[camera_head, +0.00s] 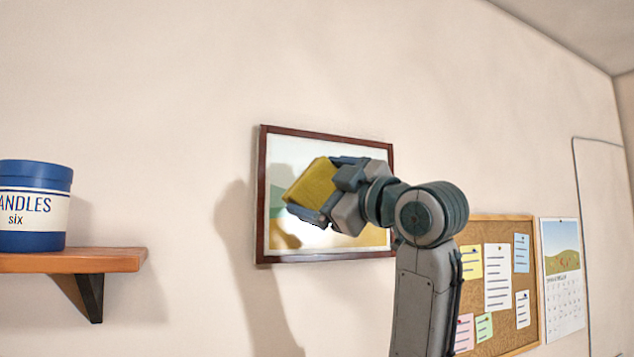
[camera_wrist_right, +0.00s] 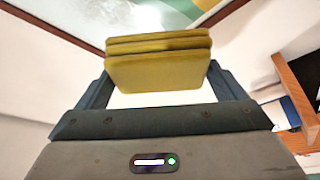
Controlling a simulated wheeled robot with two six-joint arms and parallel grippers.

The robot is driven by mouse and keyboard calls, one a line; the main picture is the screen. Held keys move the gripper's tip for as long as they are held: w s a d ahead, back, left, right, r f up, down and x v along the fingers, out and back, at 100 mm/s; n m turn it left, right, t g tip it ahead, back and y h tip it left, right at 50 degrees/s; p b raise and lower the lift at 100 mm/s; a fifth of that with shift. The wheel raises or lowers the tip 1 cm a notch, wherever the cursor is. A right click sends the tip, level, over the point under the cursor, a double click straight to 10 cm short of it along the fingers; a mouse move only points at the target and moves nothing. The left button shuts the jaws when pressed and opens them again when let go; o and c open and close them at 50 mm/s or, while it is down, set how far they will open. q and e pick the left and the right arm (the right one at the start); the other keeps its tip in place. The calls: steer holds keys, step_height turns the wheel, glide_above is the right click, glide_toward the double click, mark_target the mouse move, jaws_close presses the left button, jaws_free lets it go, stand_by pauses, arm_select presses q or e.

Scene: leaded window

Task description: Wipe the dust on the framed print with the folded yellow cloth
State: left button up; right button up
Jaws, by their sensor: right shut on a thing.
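The framed print (camera_head: 335,150) hangs on the wall in the middle of the head view, in a dark red-brown frame. Part of it is hidden behind my right arm. My right gripper (camera_head: 318,193) is shut on the folded yellow cloth (camera_head: 312,186) in front of the print. In the right wrist view the cloth (camera_wrist_right: 158,65) sits between both fingers, its folded layers facing the camera. The print (camera_wrist_right: 150,14) shows beyond it at the top. I cannot tell whether the cloth touches the print. I cannot make out dust clearly on the visible picture. My left gripper is not in view.
A wooden shelf (camera_head: 75,261) at the left holds a blue and white canister (camera_head: 33,215). A cork board (camera_head: 483,228) with several notes and a calendar (camera_head: 562,275) hang to the right of the print. The wall (camera_head: 190,90) left of and above the print is bare.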

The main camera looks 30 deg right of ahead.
steer(key=shift+w+d+r+p, duration=0.15)
steer(key=shift+w+p, duration=0.1)
steer(key=shift+w, duration=1.2)
steer(key=shift+w+d+f+p, duration=0.1)
steer(key=shift+w+p, duration=0.1)
steer(key=shift+w, duration=1.25)
steer(key=shift+w+d, duration=0.1)
steer(key=shift+w, duration=0.8)
